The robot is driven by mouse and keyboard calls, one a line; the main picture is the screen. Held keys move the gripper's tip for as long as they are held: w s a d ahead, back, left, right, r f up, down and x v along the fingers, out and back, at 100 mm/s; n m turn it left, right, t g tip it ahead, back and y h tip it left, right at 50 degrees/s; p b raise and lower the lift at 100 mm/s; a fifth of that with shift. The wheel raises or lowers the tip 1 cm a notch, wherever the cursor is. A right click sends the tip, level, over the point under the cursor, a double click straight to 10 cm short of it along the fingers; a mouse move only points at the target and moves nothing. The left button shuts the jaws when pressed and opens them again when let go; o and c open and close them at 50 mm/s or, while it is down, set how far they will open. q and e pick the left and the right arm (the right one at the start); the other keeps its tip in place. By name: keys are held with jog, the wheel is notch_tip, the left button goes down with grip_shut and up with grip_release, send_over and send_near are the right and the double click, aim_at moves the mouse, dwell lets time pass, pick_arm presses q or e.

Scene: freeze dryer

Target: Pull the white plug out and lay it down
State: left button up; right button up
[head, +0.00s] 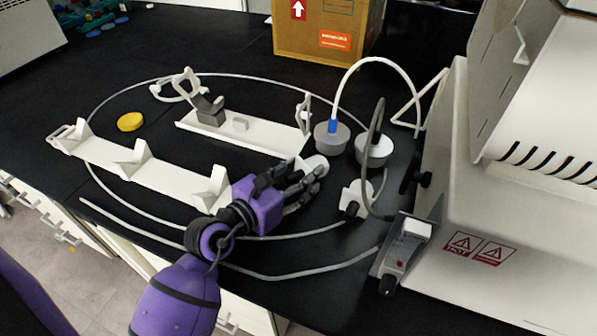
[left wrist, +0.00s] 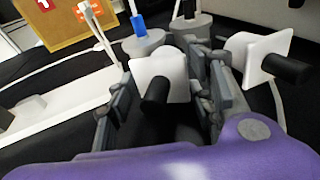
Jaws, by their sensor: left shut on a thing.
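My left gripper (head: 303,183) reaches in from the left over the black bench. It is shut on a white plug (head: 317,164), whose white top shows past the fingertips. In the left wrist view the plug (left wrist: 163,68) sits between the fingers (left wrist: 160,98), with a black round stub pointing toward the camera. A similar white piece with a black stub (head: 357,199) stands to the right of the hand, apart from it; it also shows in the left wrist view (left wrist: 262,58). The fingers hide the held plug's lower side, so I cannot tell whether it touches anything. My right gripper is not in view.
Two grey round stoppers with tubes (head: 332,137) (head: 375,150) stand just behind the hand. White racks (head: 240,143) (head: 140,170) lie left. A grey valve box (head: 405,250) and white machine (head: 480,230) are right. A pale hose loops around. A cardboard box (head: 325,30) stands behind.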

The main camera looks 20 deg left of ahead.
aim_at(294, 179)
pick_arm(q)
jog(key=o, duration=1.3)
jog(key=shift+c, duration=0.2)
jog(key=shift+s, duration=0.1)
jog(key=shift+p+v, duration=0.35)
jog(key=shift+v, duration=3.55)
